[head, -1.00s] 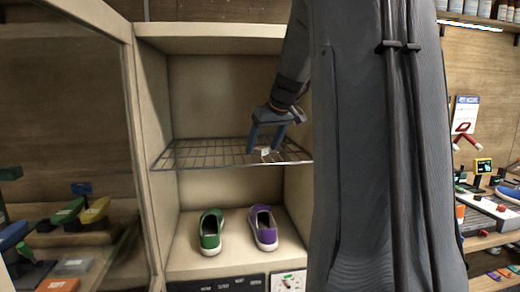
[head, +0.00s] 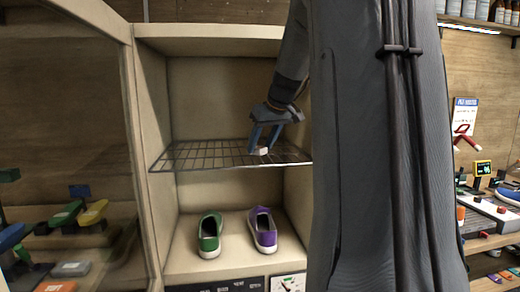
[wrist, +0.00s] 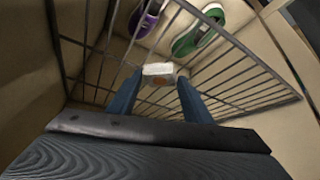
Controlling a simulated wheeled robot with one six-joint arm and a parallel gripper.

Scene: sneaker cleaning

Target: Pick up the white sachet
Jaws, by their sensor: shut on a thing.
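The small white sachet (head: 263,151) is at the wire rack in the open cabinet, between my gripper's fingertips. In the wrist view the white sachet (wrist: 158,70) sits between the two blue fingers, with a brownish patch on its near side. My gripper (head: 261,150) points down at the right part of the rack and is shut on the sachet. It also shows in the wrist view (wrist: 158,78). I cannot tell whether the sachet still touches the rack.
The wire rack (head: 205,156) spans the cabinet at mid height. Below it, a green shoe (head: 210,235) and a purple shoe (head: 263,230) stand on the cabinet floor. The cabinet's side walls are close, and a glass door (head: 75,130) stands at the left.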

